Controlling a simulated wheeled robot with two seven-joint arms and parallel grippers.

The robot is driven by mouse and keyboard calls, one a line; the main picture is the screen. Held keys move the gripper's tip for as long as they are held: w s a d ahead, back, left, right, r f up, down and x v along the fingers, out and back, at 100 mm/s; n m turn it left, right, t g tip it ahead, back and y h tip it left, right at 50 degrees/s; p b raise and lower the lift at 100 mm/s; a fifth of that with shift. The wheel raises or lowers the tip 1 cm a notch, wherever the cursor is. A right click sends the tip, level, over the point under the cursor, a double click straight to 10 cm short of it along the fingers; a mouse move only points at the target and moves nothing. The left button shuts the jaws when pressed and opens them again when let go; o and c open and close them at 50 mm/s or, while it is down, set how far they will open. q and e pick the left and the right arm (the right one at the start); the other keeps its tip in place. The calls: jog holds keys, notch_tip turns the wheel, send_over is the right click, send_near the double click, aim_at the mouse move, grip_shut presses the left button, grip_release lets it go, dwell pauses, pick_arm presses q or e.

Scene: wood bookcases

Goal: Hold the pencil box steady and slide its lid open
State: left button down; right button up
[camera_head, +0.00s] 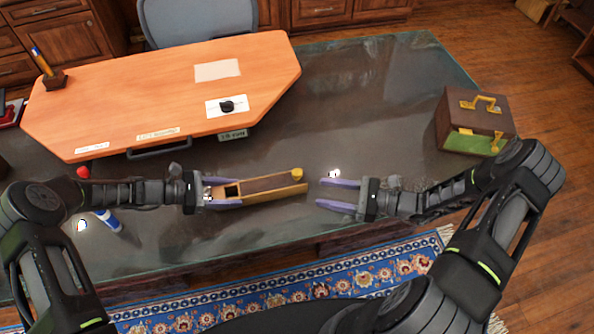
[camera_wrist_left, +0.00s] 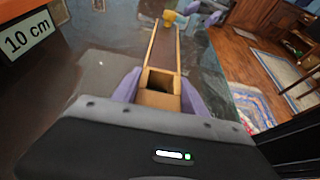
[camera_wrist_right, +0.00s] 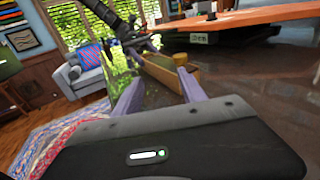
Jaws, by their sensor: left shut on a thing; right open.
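The pencil box (camera_head: 285,194) is a long, narrow, light wood box lying on the glass-topped desk. Its brown lid (camera_head: 265,184) covers most of the top, with a small yellow knob (camera_head: 297,174) at the right end. A dark opening shows at the left end, also seen in the left wrist view (camera_wrist_left: 160,82). My left gripper (camera_head: 222,194) is shut on the box's left end, one purple finger along each side. My right gripper (camera_head: 326,193) is open and empty, just right of the knob end and apart from it. The box's inside is mostly hidden.
A large orange board (camera_head: 170,90) lies behind the box with a black handle (camera_head: 160,148). A brown case with yellow handles (camera_head: 452,118) stands at the right. A blue-and-white tube (camera_head: 108,220) and a red object (camera_head: 83,172) lie left. The desk's front edge is close.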

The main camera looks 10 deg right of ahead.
aim_at(297, 172)
jog(key=d, duration=0.1)
jog(key=w+d+m+t, duration=0.1)
jog(key=d+t, duration=0.1)
jog(key=shift+w+d+r+h, duration=0.15)
jog(key=shift+w+r+h, duration=0.15)
jog(key=shift+r, duration=0.05)
jog(key=x, duration=1.2)
jog(key=shift+c, duration=0.4)
grip_shut()
dwell(0.7)
